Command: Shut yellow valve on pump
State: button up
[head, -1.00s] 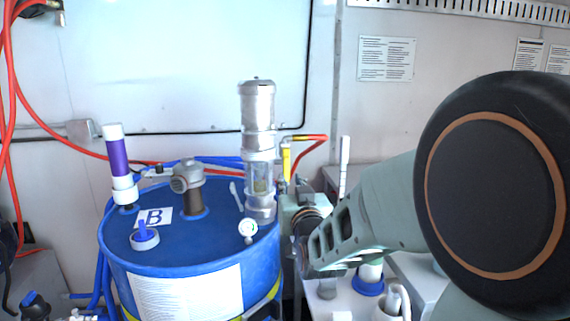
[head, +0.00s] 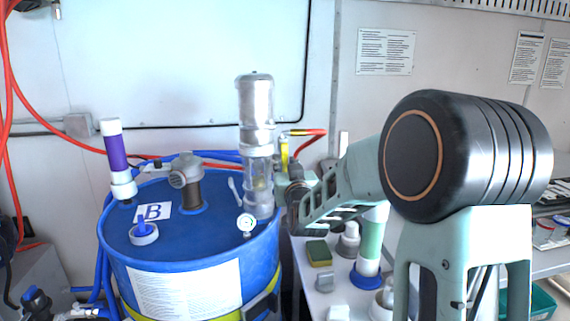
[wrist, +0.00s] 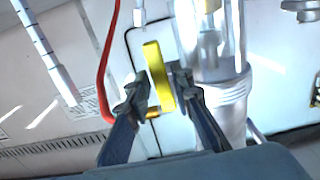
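The yellow valve handle (head: 284,155) stands upright beside the pump (head: 256,130), a metal and clear cylinder on the blue drum. In the wrist view the yellow handle (wrist: 158,78) lies between the two fingers of my gripper (wrist: 160,92), with a red hose behind it. The right finger is very close to the handle; I cannot tell if it touches. A small gap shows at the left finger, so the gripper is open around the handle. In the head view my arm reaches in from the right, and my fingertips are hard to make out near the drum.
The red hose (head: 310,140) runs close to the valve. A white bench with a green-and-white bottle (head: 371,240) and a sponge (head: 319,252) stands right of the drum.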

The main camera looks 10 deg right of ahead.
jog(key=shift+w, duration=0.25)
grip_shut()
